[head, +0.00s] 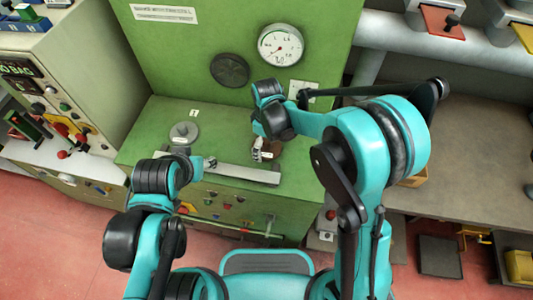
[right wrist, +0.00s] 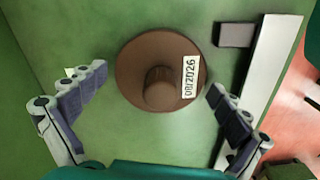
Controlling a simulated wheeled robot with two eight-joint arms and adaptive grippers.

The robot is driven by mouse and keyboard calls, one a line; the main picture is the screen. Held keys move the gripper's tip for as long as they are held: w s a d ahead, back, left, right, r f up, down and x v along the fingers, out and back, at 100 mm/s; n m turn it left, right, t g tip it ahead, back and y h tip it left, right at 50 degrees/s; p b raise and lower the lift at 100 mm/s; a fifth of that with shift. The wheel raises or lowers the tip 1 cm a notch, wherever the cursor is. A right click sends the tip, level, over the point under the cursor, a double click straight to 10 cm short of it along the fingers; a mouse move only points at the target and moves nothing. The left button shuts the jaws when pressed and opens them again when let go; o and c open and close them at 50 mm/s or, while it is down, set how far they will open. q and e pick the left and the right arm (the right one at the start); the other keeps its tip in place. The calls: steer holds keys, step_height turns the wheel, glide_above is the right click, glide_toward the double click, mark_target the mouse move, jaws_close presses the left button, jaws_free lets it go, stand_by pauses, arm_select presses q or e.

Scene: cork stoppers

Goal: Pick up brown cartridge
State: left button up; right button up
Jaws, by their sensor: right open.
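The brown cartridge (right wrist: 135,80) is a round brown disc with a raised central knob and a white label reading 08/2026. It lies on the green worktop in the right wrist view. In the head view the brown cartridge (head: 274,146) shows partly behind my right gripper (head: 262,151). In the right wrist view my right gripper (right wrist: 157,82) is open, with one finger on each side of the disc and gaps to its rim. My left gripper (head: 208,163) is small at the left of the worktop; its fingers cannot be made out.
A grey disc (head: 183,133) with a knob sits at the worktop's left. A pale metal rail (head: 240,172) runs along the front edge. Behind stands a green panel (head: 200,50) with a gauge (head: 281,45) and a dark round cap (head: 230,70).

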steer(key=shift+r, duration=0.1)
steer(key=shift+c, duration=0.6)
steer(key=c, duration=1.5)
step_height(320, 180, up, 18)
steer(key=p, duration=0.6)
